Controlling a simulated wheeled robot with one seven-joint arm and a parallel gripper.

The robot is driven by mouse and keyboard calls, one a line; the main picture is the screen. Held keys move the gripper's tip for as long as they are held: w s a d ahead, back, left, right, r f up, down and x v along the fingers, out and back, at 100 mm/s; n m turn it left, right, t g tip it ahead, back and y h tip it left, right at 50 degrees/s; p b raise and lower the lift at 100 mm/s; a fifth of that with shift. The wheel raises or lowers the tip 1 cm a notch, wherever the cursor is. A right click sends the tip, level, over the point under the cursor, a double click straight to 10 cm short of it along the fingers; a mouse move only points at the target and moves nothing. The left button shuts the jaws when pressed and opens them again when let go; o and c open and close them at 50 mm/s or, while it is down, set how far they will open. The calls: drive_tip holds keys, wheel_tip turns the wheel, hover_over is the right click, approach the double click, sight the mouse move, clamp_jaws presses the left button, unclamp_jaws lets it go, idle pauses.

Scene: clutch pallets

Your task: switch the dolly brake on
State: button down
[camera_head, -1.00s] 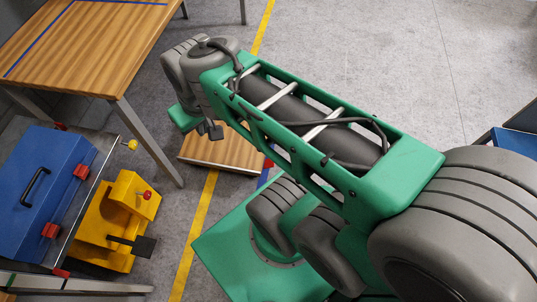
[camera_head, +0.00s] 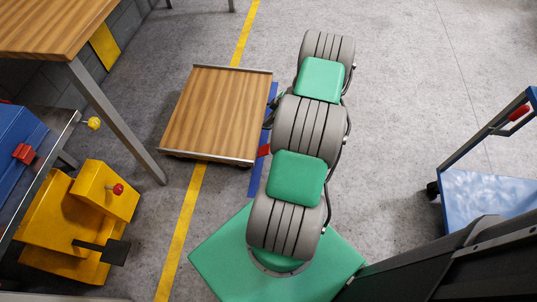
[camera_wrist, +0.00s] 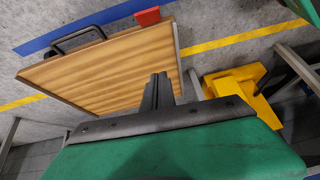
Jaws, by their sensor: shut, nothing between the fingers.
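The dolly (camera_head: 213,112) is a low wooden platform with metal end rails, on the floor left of my arm in the head view. It also fills the upper middle of the wrist view (camera_wrist: 95,75). A red tab (camera_head: 263,151), which looks like the brake pedal, sticks out at its right side near the front corner; it shows at the platform's far edge in the wrist view (camera_wrist: 148,17). Its position, on or off, I cannot tell. My gripper (camera_wrist: 158,82) is shut and empty, its fingers overlapping the platform in view. Contact is not visible; the head view hides the gripper.
A yellow machine (camera_head: 85,220) with a red knob and black pedal stands left. A wooden table (camera_head: 45,22) and a bench with a blue toolbox (camera_head: 18,135) are at the left. A blue cart (camera_head: 490,195) stands right. The floor beyond my arm is clear.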

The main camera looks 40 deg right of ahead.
wheel_tip(320, 180, down, 6)
drive_tip(key=s+d+t, duration=0.1)
drive_tip(key=s, duration=0.1)
drive_tip(key=shift+s+d+f, duration=0.2)
drive_tip(key=shift+s+d, duration=0.05)
drive_tip(key=shift+d, duration=0.05)
drive_tip(key=b, duration=0.3)
hover_over(267, 149)
drive_tip(key=w+a, duration=0.1)
drive_tip(key=f, duration=0.7)
drive_tip(key=shift+w+f, duration=0.2)
drive_tip(key=shift+f, duration=0.2)
drive_tip(key=f, duration=0.1)
drive_tip(key=s+d+f+b, duration=0.1)
drive_tip(key=f, duration=0.1)
drive_tip(key=shift+s, duration=0.15)
drive_tip(key=shift+s+d+f, duration=0.15)
drive_tip(key=shift+d+f, duration=0.05)
drive_tip(key=shift+f, duration=0.1)
